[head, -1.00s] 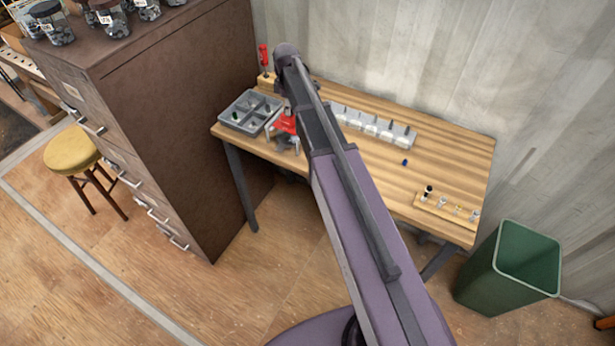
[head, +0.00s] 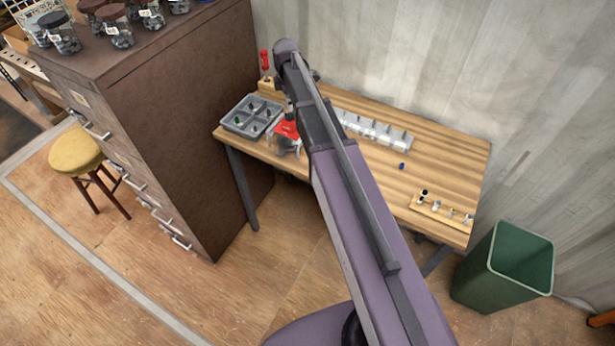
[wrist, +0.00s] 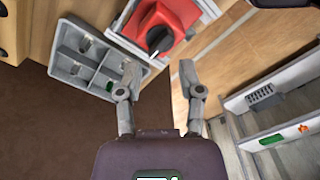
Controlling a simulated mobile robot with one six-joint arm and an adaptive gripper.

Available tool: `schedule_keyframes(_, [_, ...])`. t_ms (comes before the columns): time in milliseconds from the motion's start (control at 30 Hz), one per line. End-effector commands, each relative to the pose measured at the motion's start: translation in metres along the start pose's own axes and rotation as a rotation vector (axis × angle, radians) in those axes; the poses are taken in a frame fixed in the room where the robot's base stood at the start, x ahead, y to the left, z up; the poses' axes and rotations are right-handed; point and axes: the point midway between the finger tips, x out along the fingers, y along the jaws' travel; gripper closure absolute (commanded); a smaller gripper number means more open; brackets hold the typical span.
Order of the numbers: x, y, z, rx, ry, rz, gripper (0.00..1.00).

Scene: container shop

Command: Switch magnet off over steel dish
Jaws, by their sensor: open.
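A red block with a black round knob (wrist: 158,38) sits on a pale grey base beyond my fingertips in the wrist view; its red top (head: 287,129) shows beside the grey tray in the head view. I take it for the magnet. My gripper (wrist: 158,86) is open, its two fingers apart and empty, just short of the red block. In the head view my gripper (head: 288,150) is small and partly hidden by my arm. I cannot tell which thing is the steel dish.
The grey divided tray (head: 228,125) holds small parts at the table's left end. A row of clear bins (head: 375,130) stands behind my arm. A wooden strip with small pieces (head: 425,208) lies at the right; the table between is mostly clear. A green bin (head: 500,290) stands on the floor.

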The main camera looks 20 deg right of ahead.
Motion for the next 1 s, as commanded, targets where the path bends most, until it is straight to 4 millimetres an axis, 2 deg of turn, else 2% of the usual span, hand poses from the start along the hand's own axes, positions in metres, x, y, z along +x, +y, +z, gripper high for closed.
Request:
schedule_keyframes(33, [-0.009,0.000,0.000,0.000,0.000,0.000,0.51])
schedule_keyframes(100, [-0.015,0.000,0.000,0.001,0.000,0.000,0.51])
schedule_keyframes(1000, [-0.086,0.000,0.000,0.001,0.000,0.000,0.51])
